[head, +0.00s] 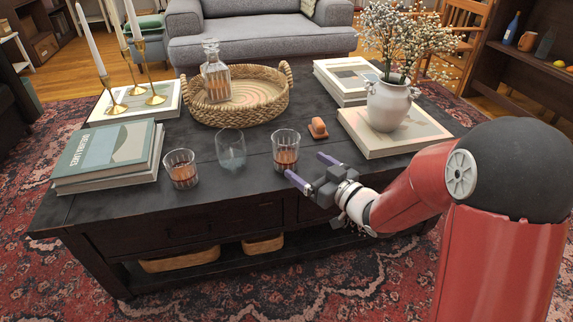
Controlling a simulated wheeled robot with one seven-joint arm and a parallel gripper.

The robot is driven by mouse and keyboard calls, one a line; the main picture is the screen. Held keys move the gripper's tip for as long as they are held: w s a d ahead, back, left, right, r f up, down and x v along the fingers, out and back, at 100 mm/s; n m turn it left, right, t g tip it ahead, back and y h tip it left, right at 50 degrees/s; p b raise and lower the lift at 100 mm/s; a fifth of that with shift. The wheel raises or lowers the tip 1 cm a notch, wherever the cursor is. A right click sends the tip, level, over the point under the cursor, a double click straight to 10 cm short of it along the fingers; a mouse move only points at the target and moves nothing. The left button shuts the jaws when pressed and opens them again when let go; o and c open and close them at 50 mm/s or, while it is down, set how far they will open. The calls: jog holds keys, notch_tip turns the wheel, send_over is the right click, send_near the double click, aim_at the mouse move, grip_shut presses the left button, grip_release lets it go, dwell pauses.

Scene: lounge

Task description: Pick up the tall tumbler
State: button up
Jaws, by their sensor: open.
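The tall tumbler (286,148) is a clear, straight-sided glass, brownish in its lower half. It stands upright on the dark coffee table (215,205), right of the other two glasses. My gripper (304,165) is open and empty, just right of the tumbler and pointing toward the upper left. Its nearer finger is at the tumbler's lower right in the picture; I cannot tell whether it touches. The farther finger is off to the tumbler's right. The tumbler is almost wholly visible.
A rounded clear glass (231,152) and a short tumbler (181,169) stand to the left. A small brown object (318,128) lies behind my gripper. A woven tray (275,102) holds a decanter (215,75). Books (105,150) and a flower vase (388,106) flank the table.

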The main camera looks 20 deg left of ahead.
aim_at(287, 152)
jog(key=shift+a+f, duration=0.2)
jog(key=shift+a, duration=0.3)
jog(key=x, duration=0.4)
jog(key=r+x, duration=0.1)
jog(key=x, duration=0.2)
jog(key=shift+a, duration=0.1)
jog(key=c, duration=1.2)
jog(key=shift+c, duration=0.2)
jog(key=shift+r, duration=0.2)
notch_tip(287, 152, up, 19)
jog(key=p, duration=0.4)
jog(key=shift+r, duration=0.2)
